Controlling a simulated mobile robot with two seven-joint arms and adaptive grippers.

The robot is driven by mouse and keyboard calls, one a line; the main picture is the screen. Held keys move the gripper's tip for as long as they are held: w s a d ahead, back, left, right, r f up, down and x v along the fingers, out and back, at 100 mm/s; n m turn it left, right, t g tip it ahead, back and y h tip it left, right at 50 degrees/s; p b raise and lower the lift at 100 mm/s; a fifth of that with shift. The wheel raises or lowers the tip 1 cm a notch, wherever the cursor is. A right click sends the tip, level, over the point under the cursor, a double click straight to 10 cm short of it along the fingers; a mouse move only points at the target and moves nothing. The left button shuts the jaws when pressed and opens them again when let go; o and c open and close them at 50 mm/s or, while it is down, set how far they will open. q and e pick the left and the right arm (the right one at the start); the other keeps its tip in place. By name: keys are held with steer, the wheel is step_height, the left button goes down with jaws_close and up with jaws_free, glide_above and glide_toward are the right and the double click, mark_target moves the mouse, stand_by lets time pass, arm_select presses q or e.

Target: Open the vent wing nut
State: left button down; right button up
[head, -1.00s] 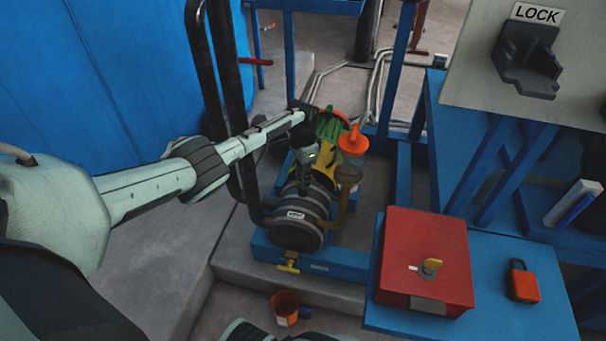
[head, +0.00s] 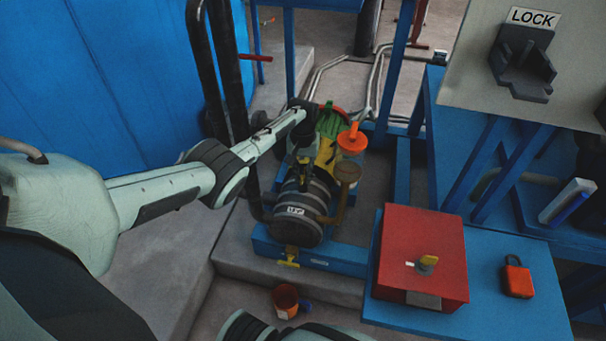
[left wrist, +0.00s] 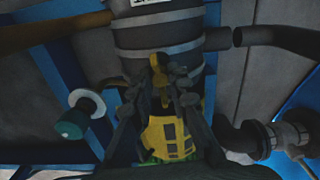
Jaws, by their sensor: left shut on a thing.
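The small brass-yellow vent wing nut (left wrist: 158,72) shows between my left fingertips in the left wrist view, against the grey banded pump body (left wrist: 158,38). My left gripper (left wrist: 160,82) is shut on it, with one dark finger on each side. In the head view my left gripper (head: 303,157) points down onto the top of the dark pump cylinder (head: 300,210), and there the nut is hidden behind the fingers. My right gripper is not in view.
Black vertical pipes (head: 222,90) rise on the left. A red box (head: 422,255) and a red padlock (head: 517,279) are on the blue table at the right.

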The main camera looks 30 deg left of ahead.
mark_target(303, 178)
arm_select(q)
steer(key=shift+n, duration=1.2)
steer(key=c, duration=1.4)
jaws_free()
steer(key=shift+c, duration=0.2)
steer(key=shift+r, duration=0.15)
step_height(303, 178, up, 12)
steer(key=shift+f, duration=0.2)
